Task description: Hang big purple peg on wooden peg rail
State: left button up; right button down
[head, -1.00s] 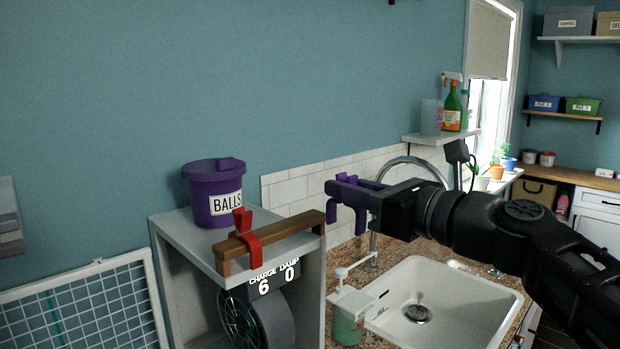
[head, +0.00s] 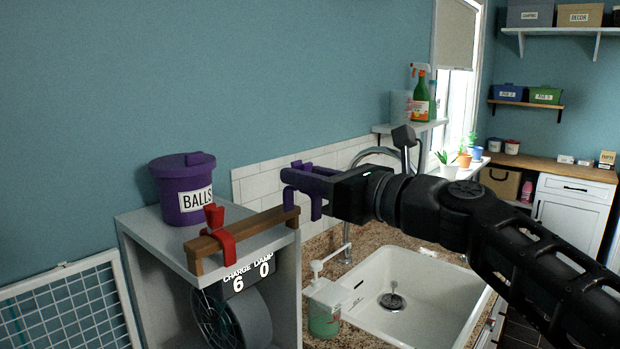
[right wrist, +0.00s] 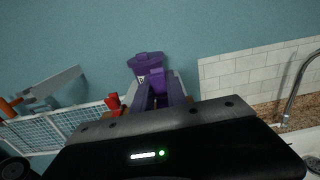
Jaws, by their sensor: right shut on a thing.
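The big purple peg (head: 316,205) is held in my right gripper (head: 308,182), which is shut on it. The peg's legs point down, beside and overlapping the right end of the wooden peg rail (head: 262,221) in the head view. I cannot tell whether peg and rail touch. The rail runs along the top of a grey cabinet, and a red peg (head: 222,240) sits astride it further left. In the right wrist view the purple peg (right wrist: 158,84) shows beyond the dark gripper body, with the red peg (right wrist: 113,101) to its left. My left gripper is not in view.
A purple bucket labelled BALLS (head: 183,190) stands on the cabinet (head: 160,232) behind the rail. A white sink (head: 425,300), a curved tap (head: 375,152) and a soap dispenser (head: 323,305) are to the right. A white grid rack (head: 70,310) is at left.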

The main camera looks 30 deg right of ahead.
send_over(274, 213)
jog(key=shift+w+a, duration=0.1)
jog(key=shift+w, duration=0.15)
notch_tip(274, 213, down, 5)
jog(key=b, duration=0.5)
jog(key=shift+s, duration=0.1)
dwell(0.4)
jog(key=c, duration=1.3)
grip_release()
jog(key=shift+o, duration=0.2)
jog(key=shift+s, duration=0.1)
jog(key=v, duration=0.7)
jog(key=shift+s+d+b, duration=0.2)
jog(key=shift+s+b, duration=0.1)
jog(key=shift+b, duration=0.05)
